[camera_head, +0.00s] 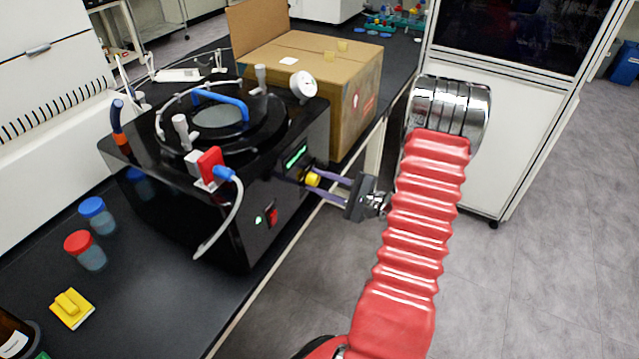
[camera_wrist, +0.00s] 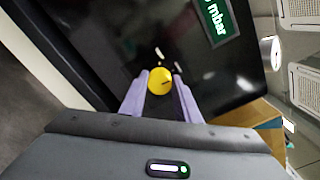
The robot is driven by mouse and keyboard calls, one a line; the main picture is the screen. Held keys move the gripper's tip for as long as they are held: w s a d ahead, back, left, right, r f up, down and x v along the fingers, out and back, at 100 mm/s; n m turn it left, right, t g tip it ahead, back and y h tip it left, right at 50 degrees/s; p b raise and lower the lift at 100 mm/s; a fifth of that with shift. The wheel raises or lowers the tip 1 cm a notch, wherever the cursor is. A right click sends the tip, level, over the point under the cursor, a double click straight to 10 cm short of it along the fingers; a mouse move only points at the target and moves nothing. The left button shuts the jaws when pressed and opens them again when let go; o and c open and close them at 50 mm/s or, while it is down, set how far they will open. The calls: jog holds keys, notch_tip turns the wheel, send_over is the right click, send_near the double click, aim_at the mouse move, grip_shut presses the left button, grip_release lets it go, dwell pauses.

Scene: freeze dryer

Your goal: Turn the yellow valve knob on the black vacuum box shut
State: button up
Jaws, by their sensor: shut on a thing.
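The black vacuum box (camera_head: 215,225) stands on the dark bench. Its yellow valve knob (camera_head: 312,179) is on the front face, below the green display (camera_head: 297,157). In the wrist view the fingers (camera_wrist: 160,92) flank the knob, and the display (camera_wrist: 215,20) reads "mbar".
A cardboard box (camera_head: 310,60) stands behind the vacuum box. A red switch (camera_head: 271,216) and a hose with a blue fitting (camera_head: 228,173) are left of the knob. Jars with blue (camera_head: 92,206) and red (camera_head: 78,241) lids stand at left. The floor in front is clear.

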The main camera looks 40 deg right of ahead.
jog(key=shift+s+a+f+n, duration=0.1)
jog(key=shift+a+f+n, duration=0.1)
jog(key=shift+n, duration=0.4)
jog(key=o, duration=0.7)
jog(key=shift+c, duration=0.2)
jog(key=o, duration=0.4)
jog(key=shift+d+r, duration=0.1)
jog(key=shift+r, duration=0.05)
jog(key=v, duration=1.3)
jog(key=shift+s, duration=0.35)
jog(key=shift+d, duration=0.1)
